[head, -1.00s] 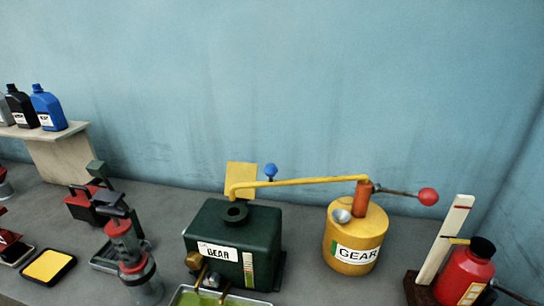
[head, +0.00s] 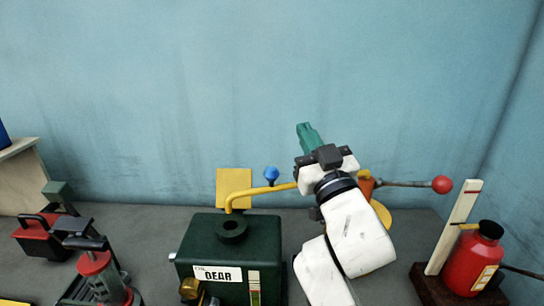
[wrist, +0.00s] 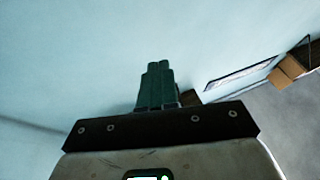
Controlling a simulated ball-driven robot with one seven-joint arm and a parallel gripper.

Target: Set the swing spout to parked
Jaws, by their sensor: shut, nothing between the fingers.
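The swing spout (head: 240,197) is a yellow pipe in the head view. Its bent tip hangs above the filler opening (head: 232,226) on top of the dark green gear tank (head: 210,250). A blue knob (head: 271,173) stands up along it. Its orange pivot (head: 366,184) and red-balled lever (head: 441,184) show to the right of my arm. My gripper (head: 304,127) has green fingers, is shut and empty, and points up above the spout. It also shows in the wrist view (wrist: 157,66). My arm hides the spout's middle and most of the yellow gear can (head: 383,214).
A red bottle (head: 471,265) and an upright white strip (head: 458,225) stand on a brown base at right. A yellow plate (head: 233,185) stands behind the tank. Red-and-black tools (head: 95,265) stand at left. The blue wall (head: 200,80) closes off the back.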

